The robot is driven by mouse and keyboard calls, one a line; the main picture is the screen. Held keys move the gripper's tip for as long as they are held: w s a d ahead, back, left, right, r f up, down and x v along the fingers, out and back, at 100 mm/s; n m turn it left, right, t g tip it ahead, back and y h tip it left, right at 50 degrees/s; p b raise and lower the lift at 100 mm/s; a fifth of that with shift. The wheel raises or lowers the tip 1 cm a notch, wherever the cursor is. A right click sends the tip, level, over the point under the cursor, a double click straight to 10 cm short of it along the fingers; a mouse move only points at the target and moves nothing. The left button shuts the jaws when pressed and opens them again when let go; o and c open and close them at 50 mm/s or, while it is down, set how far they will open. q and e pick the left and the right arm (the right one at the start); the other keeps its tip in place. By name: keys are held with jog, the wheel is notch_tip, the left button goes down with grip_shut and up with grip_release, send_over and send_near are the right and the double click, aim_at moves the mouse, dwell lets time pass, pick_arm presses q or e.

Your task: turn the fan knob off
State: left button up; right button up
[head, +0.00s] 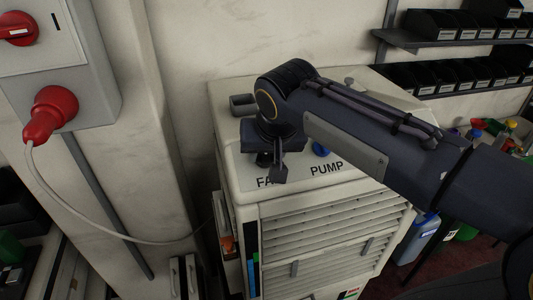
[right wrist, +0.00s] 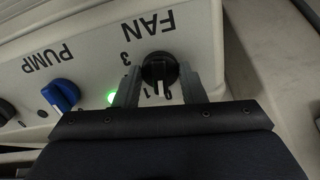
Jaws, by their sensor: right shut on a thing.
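The black fan knob (right wrist: 160,68) sits on the sloping white panel beside the word FAN in the right wrist view. Its white pointer mark lies between the printed 1 and 0, and I cannot tell exactly which it meets. My right gripper (right wrist: 158,86) has one finger on each side of the knob and is shut on it. In the head view the right gripper (head: 272,168) reaches down onto the panel beside the partly covered FAN label, and mostly hides the knob. A green light (right wrist: 112,97) glows near the knob. My left gripper is not in view.
A blue pump knob (right wrist: 61,95) stands on the same panel, also visible in the head view (head: 321,149). The white cabinet (head: 325,220) stands by the wall. A red plug (head: 50,112) with a white cable hangs at left. Shelves with black bins (head: 445,78) are at right.

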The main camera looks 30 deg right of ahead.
jog(key=shift+r+n, duration=0.1)
jog(key=shift+n, duration=0.8)
jog(key=o, duration=1)
jog(key=v, duration=0.7)
jog(key=shift+s+r, duration=0.15)
jog(key=shift+r, duration=0.2)
